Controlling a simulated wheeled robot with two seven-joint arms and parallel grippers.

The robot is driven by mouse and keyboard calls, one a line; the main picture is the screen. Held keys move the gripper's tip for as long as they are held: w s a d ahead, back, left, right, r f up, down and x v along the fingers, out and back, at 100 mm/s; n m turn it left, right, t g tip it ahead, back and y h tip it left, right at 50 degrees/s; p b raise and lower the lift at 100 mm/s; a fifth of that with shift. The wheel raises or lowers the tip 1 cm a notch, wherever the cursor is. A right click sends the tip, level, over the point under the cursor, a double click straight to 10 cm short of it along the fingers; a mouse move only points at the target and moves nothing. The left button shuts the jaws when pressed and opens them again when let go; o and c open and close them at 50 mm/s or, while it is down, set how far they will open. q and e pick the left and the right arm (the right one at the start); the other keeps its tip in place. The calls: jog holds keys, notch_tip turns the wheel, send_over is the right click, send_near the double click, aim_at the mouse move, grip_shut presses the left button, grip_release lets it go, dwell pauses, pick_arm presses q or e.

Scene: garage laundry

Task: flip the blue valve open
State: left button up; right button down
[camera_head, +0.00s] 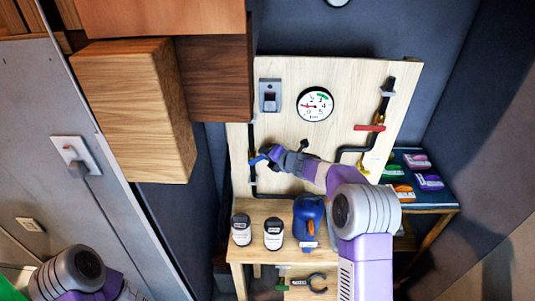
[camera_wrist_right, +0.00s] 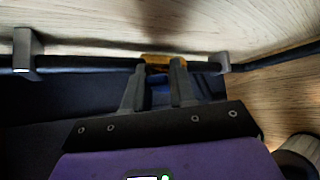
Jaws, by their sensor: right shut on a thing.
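The blue valve (camera_head: 257,160) is on the dark pipe at the left side of the upright wooden board. My right gripper (camera_head: 266,155) reaches it from the right and covers part of it. In the right wrist view my gripper (camera_wrist_right: 158,92) has its two fingers on either side of the blue valve's handle (camera_wrist_right: 160,98), shut on it, just below the brass valve body (camera_wrist_right: 165,62). The handle's exact angle is hard to tell. Part of my left arm shows at the bottom left of the head view, but its gripper is out of frame.
A red-handled valve (camera_head: 369,128) and a yellow one (camera_head: 364,170) are on the right pipe. A gauge (camera_head: 315,104) and a switch (camera_head: 270,95) are on the board. Two jars (camera_head: 241,229) (camera_head: 274,233) and a blue jug (camera_head: 308,220) stand on the bench below.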

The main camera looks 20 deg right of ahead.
jog(key=c, duration=1)
grip_release()
jog(key=shift+s, duration=0.1)
jog(key=v, duration=0.7)
jog(key=shift+s, duration=0.15)
jog(key=shift+d+r, duration=0.1)
jog(key=shift+r, duration=0.05)
